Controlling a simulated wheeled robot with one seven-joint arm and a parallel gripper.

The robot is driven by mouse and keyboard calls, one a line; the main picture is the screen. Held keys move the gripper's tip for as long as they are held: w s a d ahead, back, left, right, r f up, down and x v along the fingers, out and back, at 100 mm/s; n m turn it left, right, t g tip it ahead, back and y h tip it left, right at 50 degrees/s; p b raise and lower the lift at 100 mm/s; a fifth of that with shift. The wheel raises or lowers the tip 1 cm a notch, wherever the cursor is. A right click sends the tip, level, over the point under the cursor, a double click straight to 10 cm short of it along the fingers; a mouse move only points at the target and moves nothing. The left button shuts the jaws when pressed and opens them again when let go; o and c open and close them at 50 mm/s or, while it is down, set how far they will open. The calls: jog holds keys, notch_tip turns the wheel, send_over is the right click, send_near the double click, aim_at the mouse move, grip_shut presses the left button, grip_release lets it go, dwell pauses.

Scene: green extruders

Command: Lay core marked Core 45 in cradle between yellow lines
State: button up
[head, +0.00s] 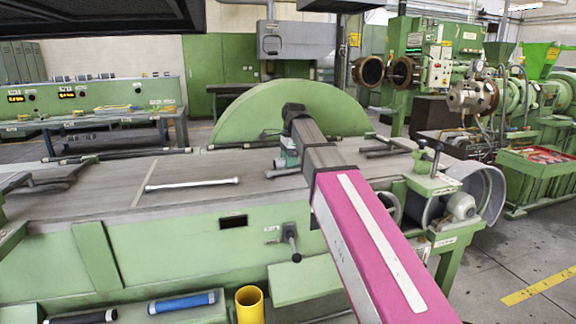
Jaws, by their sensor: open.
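My arm reaches forward over the green bench, and its far end hides what lies behind it. I cannot make out my gripper's fingers. A blue roll (183,302) and a black roll (85,317) lie at the lower left, in front of the bench. A yellow tube (250,306) stands upright beside the blue roll, its top open. No marking on any of them can be read, so I cannot tell which is Core 45. I cannot make out a cradle between yellow lines.
The green bench (160,250) has a grey top with a thin pale rod (192,184) lying on it. A green half-disc (250,115) rises at its back edge. A grey drum (485,190) stands at its right end. Open floor with a yellow line (540,287) is at right.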

jog(key=c, duration=1)
jog(key=shift+o, duration=0.2)
jog(key=shift+c, duration=0.5)
jog(key=shift+r, duration=0.1)
